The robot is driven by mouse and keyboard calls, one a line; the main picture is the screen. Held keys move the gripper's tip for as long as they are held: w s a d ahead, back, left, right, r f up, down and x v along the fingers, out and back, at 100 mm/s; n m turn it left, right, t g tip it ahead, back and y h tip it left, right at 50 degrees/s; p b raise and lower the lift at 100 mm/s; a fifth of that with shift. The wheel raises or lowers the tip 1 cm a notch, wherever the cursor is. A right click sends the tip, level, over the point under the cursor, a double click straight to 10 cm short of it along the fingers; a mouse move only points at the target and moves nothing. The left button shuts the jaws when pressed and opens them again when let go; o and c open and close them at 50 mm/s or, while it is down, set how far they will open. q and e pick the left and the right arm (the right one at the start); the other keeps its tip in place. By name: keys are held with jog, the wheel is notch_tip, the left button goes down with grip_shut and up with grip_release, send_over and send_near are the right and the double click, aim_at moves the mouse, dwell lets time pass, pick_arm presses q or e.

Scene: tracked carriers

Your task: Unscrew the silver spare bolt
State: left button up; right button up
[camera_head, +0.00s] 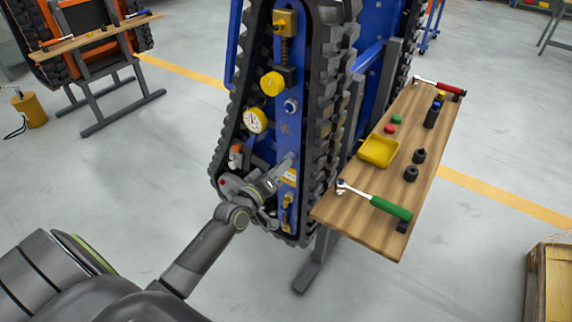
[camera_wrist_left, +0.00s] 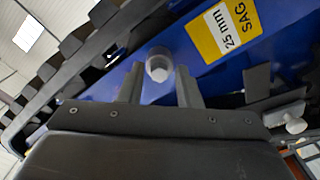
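In the left wrist view a silver bolt (camera_wrist_left: 158,66) sits in the blue panel (camera_wrist_left: 115,88), left of the yellow and white "25 mm SAG" label (camera_wrist_left: 225,28). My left gripper (camera_wrist_left: 159,78) is open, one finger on each side of the bolt, with gaps showing; I cannot tell how far the tips reach along it. In the head view my left gripper (camera_head: 284,166) is at the lower part of the blue panel (camera_head: 290,140), beside the label, and hides the bolt there. My right gripper is not in view.
Black track (camera_head: 325,130) runs along both sides of the panel. A gauge (camera_head: 255,120) and yellow knob (camera_head: 272,84) are above my gripper. A wooden bench (camera_head: 400,205) at right holds a yellow tray (camera_head: 378,151), sockets and a green-handled ratchet (camera_head: 390,207).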

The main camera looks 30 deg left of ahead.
pick_arm(q)
jog(key=m+b, duration=0.3)
jog(key=m, duration=0.6)
jog(key=shift+m+b, duration=0.4)
grip_shut()
jog(key=n+p, duration=0.4)
jog(key=n, duration=0.5)
jog(key=shift+n, duration=0.4)
